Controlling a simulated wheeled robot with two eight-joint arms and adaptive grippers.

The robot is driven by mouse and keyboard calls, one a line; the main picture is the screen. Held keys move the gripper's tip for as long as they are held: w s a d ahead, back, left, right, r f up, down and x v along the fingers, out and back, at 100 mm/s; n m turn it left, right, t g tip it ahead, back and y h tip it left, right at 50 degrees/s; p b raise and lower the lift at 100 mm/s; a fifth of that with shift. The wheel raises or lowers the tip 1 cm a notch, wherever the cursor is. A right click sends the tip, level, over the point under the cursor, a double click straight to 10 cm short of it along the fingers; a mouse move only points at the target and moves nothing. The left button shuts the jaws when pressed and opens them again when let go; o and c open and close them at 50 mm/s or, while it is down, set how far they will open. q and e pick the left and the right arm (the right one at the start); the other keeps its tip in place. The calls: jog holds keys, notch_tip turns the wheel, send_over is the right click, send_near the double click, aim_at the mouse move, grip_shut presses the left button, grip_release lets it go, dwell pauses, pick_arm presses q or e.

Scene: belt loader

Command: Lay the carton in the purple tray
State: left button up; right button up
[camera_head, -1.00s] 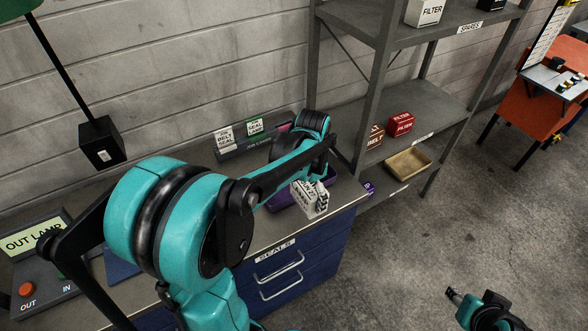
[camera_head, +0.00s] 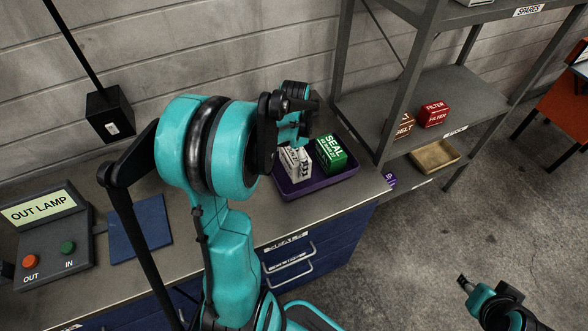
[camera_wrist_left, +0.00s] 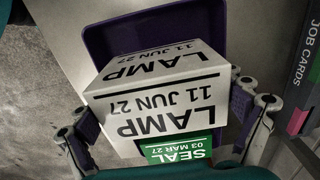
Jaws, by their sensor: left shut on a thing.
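The white carton (camera_head: 295,163), lettered LAMP 11 JUN 27 in the left wrist view (camera_wrist_left: 160,95), is held between the fingers of my left gripper (camera_head: 291,146). It is at the left part of the purple tray (camera_head: 318,185) on the bench. I cannot tell whether it touches the tray floor. A green SEAL carton (camera_head: 331,152) sits in the right part of the tray, close beside it; the white carton partly covers it in the left wrist view (camera_wrist_left: 180,150). My right gripper (camera_head: 464,283) is far off at lower right, over the floor, its fingers unclear.
A grey shelf rack (camera_head: 461,100) stands right of the bench, with a red FILTER box (camera_head: 434,114) and a tan tray (camera_head: 435,156). A lamp panel (camera_head: 40,240) and a blue mat (camera_head: 140,229) lie left on the bench. A JOB CARDS holder (camera_wrist_left: 306,80) is near the tray.

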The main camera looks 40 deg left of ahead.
pick_arm(q)
jog(key=shift+s+a+f, duration=0.1)
jog(key=shift+f, duration=0.05)
notch_tip(320, 180, down, 4)
jog(key=shift+b, duration=0.8)
jog(key=shift+f, duration=0.1)
jog(key=o, duration=1)
jog(key=shift+r, duration=0.2)
